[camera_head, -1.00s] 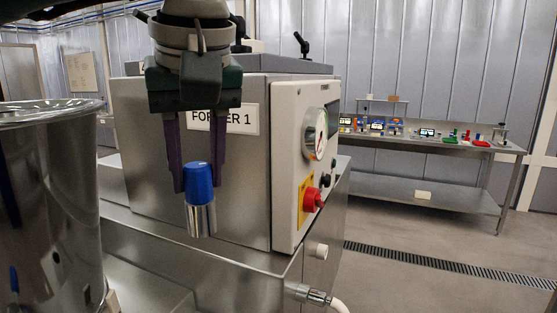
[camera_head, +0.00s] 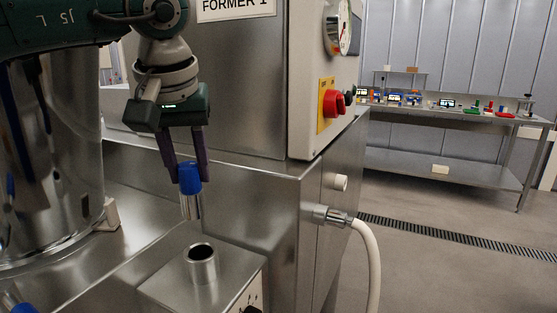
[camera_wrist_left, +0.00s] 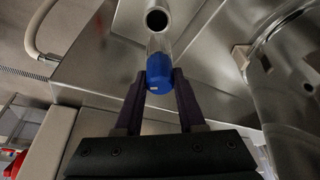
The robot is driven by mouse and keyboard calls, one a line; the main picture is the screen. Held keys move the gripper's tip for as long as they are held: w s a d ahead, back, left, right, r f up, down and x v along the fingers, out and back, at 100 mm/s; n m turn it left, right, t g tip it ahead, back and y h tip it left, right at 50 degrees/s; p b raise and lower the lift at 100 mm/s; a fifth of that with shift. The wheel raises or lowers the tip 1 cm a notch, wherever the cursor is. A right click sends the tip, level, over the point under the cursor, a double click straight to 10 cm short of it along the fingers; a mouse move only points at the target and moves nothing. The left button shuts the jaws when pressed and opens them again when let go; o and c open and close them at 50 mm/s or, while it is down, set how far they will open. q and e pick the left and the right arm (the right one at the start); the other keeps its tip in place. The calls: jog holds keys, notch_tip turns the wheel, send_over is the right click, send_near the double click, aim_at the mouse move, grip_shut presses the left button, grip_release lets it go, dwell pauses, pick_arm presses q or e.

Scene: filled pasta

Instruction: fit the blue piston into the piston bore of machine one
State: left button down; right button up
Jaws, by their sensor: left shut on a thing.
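The blue piston (camera_head: 190,190) has a blue cap and a shiny metal lower body. My left gripper (camera_head: 188,176) is shut on its blue cap and holds it in the air, nearly upright. The piston bore (camera_head: 201,252) is a short metal tube with a dark round opening, on a steel block in front of machine one. The piston is above and slightly left of the bore in the head view, apart from it. In the left wrist view the blue cap (camera_wrist_left: 159,75) sits between the fingers, and the bore (camera_wrist_left: 157,19) shows beyond the piston. My right gripper is not seen.
The FORMER 1 machine (camera_head: 230,80) stands behind, with a red knob (camera_head: 334,104) on its panel. A large steel vessel (camera_head: 50,180) stands at left. A white hose (camera_head: 368,255) leaves the machine's side. Another blue-topped object (camera_head: 18,304) shows at bottom left. A bench (camera_head: 450,168) stands far right.

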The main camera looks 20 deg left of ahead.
aim_at(191, 193)
pick_arm(q)
jog(key=shift+r, duration=0.1)
jog(key=shift+f+n, duration=0.2)
jog(key=shift+n, duration=0.1)
jog(key=shift+f+b, duration=2.25)
jog(key=shift+f, duration=0.55)
jog(key=shift+f+b, duration=2.1)
jog(key=shift+f, duration=0.45)
jog(key=shift+a+f+b, duration=0.2)
jog(key=shift+f+b, duration=0.3)
jog(key=shift+f, duration=0.05)
jog(key=shift+c, duration=0.9)
grip_release()
jog(key=shift+w+r, duration=0.1)
jog(key=shift+r, duration=0.1)
